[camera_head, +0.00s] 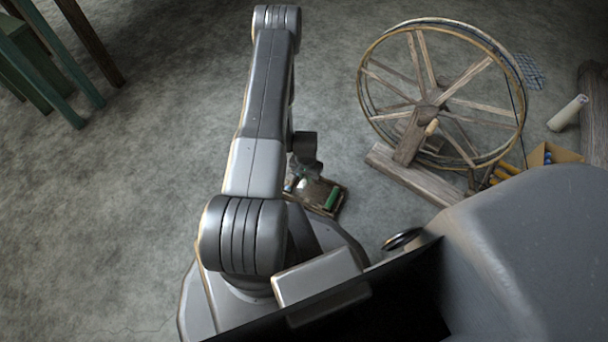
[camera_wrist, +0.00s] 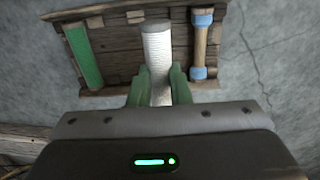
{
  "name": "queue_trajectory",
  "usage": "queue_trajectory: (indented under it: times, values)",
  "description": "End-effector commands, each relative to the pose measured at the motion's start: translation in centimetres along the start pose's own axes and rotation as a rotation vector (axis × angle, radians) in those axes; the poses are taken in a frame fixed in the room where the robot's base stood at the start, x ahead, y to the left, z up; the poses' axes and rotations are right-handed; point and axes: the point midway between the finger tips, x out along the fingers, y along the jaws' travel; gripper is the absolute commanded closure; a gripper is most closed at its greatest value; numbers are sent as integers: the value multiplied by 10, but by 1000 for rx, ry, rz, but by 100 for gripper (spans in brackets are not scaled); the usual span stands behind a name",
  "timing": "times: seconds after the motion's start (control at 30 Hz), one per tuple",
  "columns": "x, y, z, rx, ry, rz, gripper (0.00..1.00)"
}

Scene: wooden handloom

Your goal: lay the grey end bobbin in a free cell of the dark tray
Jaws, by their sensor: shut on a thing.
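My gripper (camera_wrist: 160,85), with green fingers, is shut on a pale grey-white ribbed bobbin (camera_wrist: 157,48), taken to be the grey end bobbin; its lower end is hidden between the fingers. The bobbin lies lengthwise over the middle of the dark wooden tray (camera_wrist: 118,66) in the wrist view. I cannot tell whether it touches the tray floor. A green bobbin (camera_wrist: 84,55) lies in the tray's left part. A bare wooden bobbin with blue ends (camera_wrist: 201,45) lies at its right. In the head view the tray (camera_head: 316,207) is partly hidden behind my arm.
A large wooden spinning wheel (camera_head: 428,110) stands right of the tray on the grey floor. A box (camera_head: 556,154) with yellow-orange rolls and a pale roll (camera_head: 568,113) lie farther right. Green and brown legs (camera_head: 90,42) stand at upper left. The floor at left is clear.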

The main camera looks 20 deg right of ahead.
Motion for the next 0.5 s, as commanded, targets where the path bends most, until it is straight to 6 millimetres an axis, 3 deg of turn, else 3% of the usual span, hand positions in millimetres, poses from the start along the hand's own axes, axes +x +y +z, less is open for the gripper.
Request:
queue_trajectory:
  times: [0.3, 0.5]
  values:
    - [40, 0, 0, -1, 0, 0, 100]
    - [55, 0, 0, -2, 0, 0, 100]
